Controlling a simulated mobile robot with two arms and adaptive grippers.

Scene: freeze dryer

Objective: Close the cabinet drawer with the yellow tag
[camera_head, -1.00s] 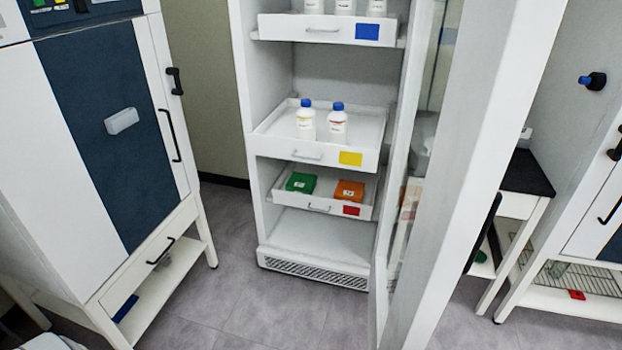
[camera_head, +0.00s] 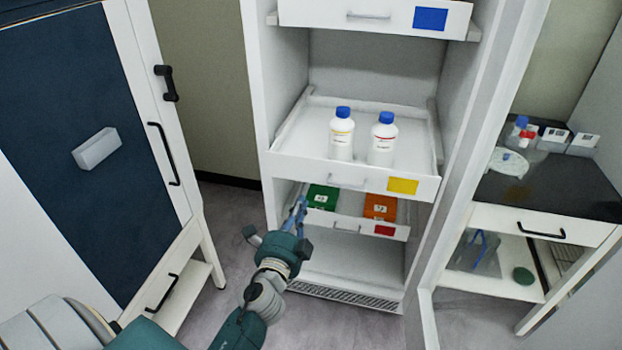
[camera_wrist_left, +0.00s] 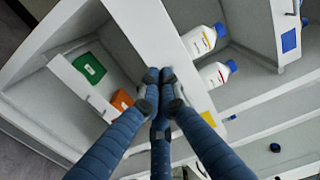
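The white drawer with the yellow tag (camera_head: 300,168) is pulled out of the open cabinet, and its yellow tag (camera_head: 402,186) is at the right of its front. Two white bottles with blue caps (camera_head: 341,135) stand in it. My left gripper (camera_head: 299,208) is in front of the cabinet, just below the left part of this drawer's front. In the left wrist view the fingertips (camera_wrist_left: 158,76) are together with nothing between them, overlapping the drawer's white front (camera_wrist_left: 150,35). Whether they touch it cannot be told. My right gripper is not in view.
The red-tagged drawer (camera_head: 345,226) below holds a green box (camera_head: 322,197) and an orange box (camera_head: 380,207). A blue-tagged drawer (camera_head: 390,17) is above. The cabinet door stands open at the right. A blue-fronted machine (camera_head: 75,200) is at the left.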

